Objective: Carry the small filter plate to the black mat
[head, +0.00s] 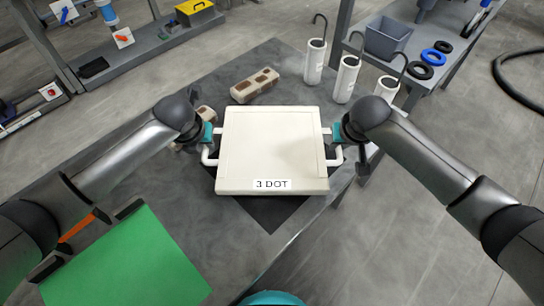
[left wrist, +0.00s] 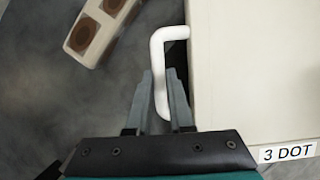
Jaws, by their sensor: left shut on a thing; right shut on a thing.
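The small filter plate (head: 272,148) is a cream square panel labelled "3 DOT", with a white handle on each side. It is in the middle of the head view, above the black mat (head: 268,213), whose dark corner shows below the plate's near edge. I cannot tell whether the plate touches the mat. My left gripper (head: 209,142) is shut on the plate's left handle; in the left wrist view its fingers (left wrist: 162,100) close around the white handle (left wrist: 158,62). My right gripper (head: 335,142) is shut on the right handle.
A beige block with brown round recesses (head: 255,86) lies behind the plate, and another block (head: 206,114) is partly hidden by my left gripper. White cylinders with black hooks (head: 347,79) stand at the back right. A green sheet (head: 128,262) is at front left.

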